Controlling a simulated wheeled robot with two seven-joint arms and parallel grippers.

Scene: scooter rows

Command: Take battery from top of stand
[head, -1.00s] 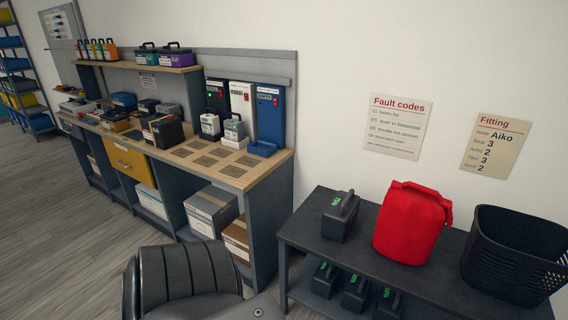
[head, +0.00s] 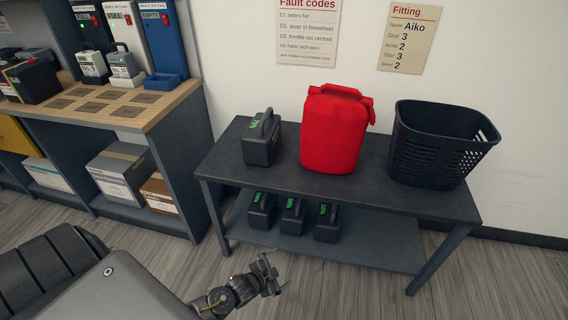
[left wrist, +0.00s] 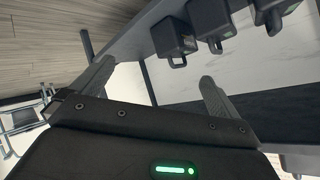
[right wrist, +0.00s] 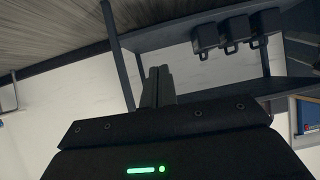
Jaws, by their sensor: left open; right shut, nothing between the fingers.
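A dark grey battery (head: 260,147) with a handle and a green display stands upright on the top of the dark stand (head: 405,203), near its left end. My left gripper (head: 272,272) is in front of the stand and below its top, apart from the battery. In the left wrist view its two fingers (left wrist: 156,85) are spread with nothing between them. My right gripper (right wrist: 157,88) is shut and empty in the right wrist view; it does not show in the head view. The top battery is not clearly seen in either wrist view.
A red bag-like container (head: 333,135) stands right of the battery, then a black basket (head: 428,150). Several similar batteries sit on the lower shelf, one of them in its middle (head: 292,215). A wooden workbench (head: 150,112) stands left.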

